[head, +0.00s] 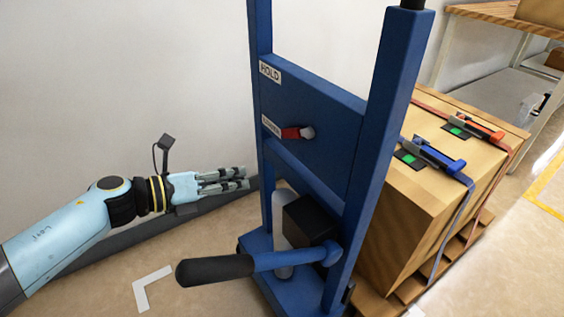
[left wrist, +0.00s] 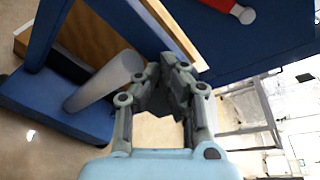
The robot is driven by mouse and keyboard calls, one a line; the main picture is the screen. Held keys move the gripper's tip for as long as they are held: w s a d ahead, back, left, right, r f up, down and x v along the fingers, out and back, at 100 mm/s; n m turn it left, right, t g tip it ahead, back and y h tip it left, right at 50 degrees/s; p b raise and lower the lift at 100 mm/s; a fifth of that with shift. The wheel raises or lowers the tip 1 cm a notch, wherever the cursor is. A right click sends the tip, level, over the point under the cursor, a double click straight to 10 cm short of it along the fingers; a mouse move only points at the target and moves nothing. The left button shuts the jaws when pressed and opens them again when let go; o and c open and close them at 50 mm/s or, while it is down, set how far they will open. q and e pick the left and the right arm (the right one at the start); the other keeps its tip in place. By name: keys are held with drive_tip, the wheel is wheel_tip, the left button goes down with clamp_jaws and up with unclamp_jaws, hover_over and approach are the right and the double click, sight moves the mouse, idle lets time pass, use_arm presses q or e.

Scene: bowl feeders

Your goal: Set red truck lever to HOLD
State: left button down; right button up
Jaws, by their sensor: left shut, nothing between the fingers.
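A blue upright truck frame (head: 262,40) stands in the middle of the head view. A short red lever (head: 291,133) with a grey round end is mounted on its cross panel. The lever points left at a lower white label (head: 270,126), whose word I cannot read surely. A HOLD label (head: 270,72) sits higher on the same panel. The red lever also shows at the top edge of the left wrist view (left wrist: 223,4). My left gripper (head: 246,178) is shut and empty, left of the frame and below the lever, apart from it. My right gripper is out of view.
A black-gripped handle (head: 215,269) sticks out low from the truck's front. A strapped wooden crate (head: 405,215) with orange and blue buckles stands on a pallet behind the frame. A shelf (head: 490,25) is at the back right. Floor and wall at left are clear.

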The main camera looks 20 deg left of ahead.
sight(296, 150)
use_arm(q)
drive_tip(key=w+d+m, duration=0.1)
drive_tip(key=w+d, duration=0.1)
drive_tip(key=d, duration=0.1)
drive_tip(key=w+d+m+g+b, duration=0.1)
drive_tip(key=w+d+m, duration=0.1)
drive_tip(key=w+d+m+b, duration=0.1)
drive_tip(key=w+d, duration=0.1)
drive_tip(key=d, duration=0.1)
drive_tip(key=shift+w+d+f+m+g+h, duration=0.15)
drive_tip(key=shift+d+f+m+g+h, duration=0.15)
drive_tip(key=shift+h, duration=0.1)
drive_tip(key=r, duration=0.1)
drive_tip(key=w+a+r, duration=0.1)
drive_tip(key=r, duration=0.1)
drive_tip(key=shift+w+p, duration=0.1)
drive_tip(key=shift+p, duration=0.2)
drive_tip(key=shift+a+r, duration=0.15)
drive_tip(key=shift+r, duration=0.05)
drive_tip(key=shift+w+r, duration=0.1)
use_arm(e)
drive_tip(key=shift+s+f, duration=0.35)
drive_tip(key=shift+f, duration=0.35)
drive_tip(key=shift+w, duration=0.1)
